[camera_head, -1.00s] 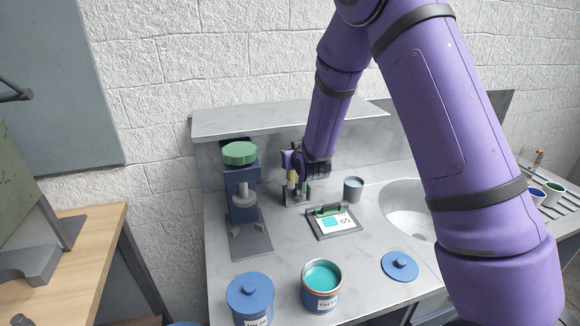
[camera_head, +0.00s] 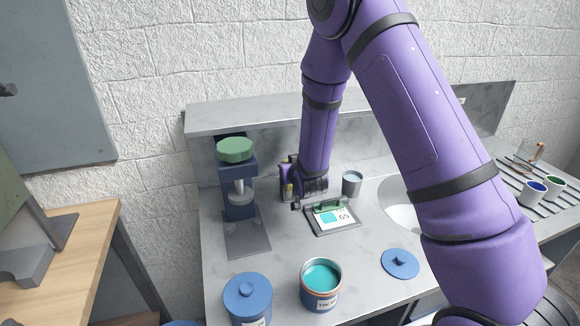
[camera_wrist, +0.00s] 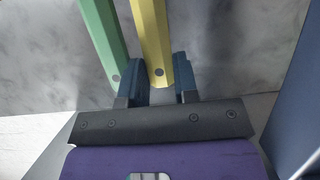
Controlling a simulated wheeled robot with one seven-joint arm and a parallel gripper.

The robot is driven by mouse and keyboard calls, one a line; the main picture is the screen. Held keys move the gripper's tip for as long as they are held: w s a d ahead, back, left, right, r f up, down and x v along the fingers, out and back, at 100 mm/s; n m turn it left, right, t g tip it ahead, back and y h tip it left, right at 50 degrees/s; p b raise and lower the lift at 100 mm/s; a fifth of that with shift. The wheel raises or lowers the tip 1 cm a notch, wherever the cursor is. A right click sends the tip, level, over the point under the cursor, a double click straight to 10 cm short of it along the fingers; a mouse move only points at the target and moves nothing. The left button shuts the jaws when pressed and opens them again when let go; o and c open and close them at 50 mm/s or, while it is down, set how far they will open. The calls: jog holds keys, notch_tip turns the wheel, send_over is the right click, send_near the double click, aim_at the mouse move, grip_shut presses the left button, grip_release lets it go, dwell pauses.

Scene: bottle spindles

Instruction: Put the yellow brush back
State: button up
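The yellow brush (camera_wrist: 152,40) shows in the wrist view as a flat handle with a hole near its end. My gripper (camera_wrist: 160,80) has one dark blue finger on each side of this handle. The handle fills the space between the fingers, and they look closed on it. A green handle (camera_wrist: 104,40) runs alongside on the left, apart from the fingers. In the head view my gripper (camera_head: 290,190) is at the back of the counter, with a bit of the yellow brush (camera_head: 288,190) showing. The brush's lower part and any holder there are hidden.
A blue press-like device with a green top (camera_head: 235,150) stands close on the left. An open teal paint can (camera_head: 320,286) and blue lidded can (camera_head: 248,298) stand in front. A backsplash is close behind.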

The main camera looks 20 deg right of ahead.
jog(key=shift+o, duration=0.4)
jog(key=shift+s+r, duration=0.1)
jog(key=shift+r, duration=0.1)
jog(key=v, duration=1.2)
jog(key=s+d+r+g, duration=0.2)
jog(key=s+r, duration=0.2)
jog(key=r, duration=0.4)
jog(key=s+d+r+g, duration=0.15)
jog(key=s+r, duration=0.25)
jog(key=r, duration=0.4)
jog(key=s+d+r+g, duration=0.1)
jog(key=s+r, duration=0.3)
jog(key=s, duration=0.6)
jog(key=s+d+r+g, duration=0.2)
jog(key=s+r+g, duration=0.2)
jog(key=s, duration=0.7)
jog(key=shift+s+d+r, duration=0.2)
jog(key=shift+s+r, duration=0.1)
jog(key=shift+r, duration=0.2)
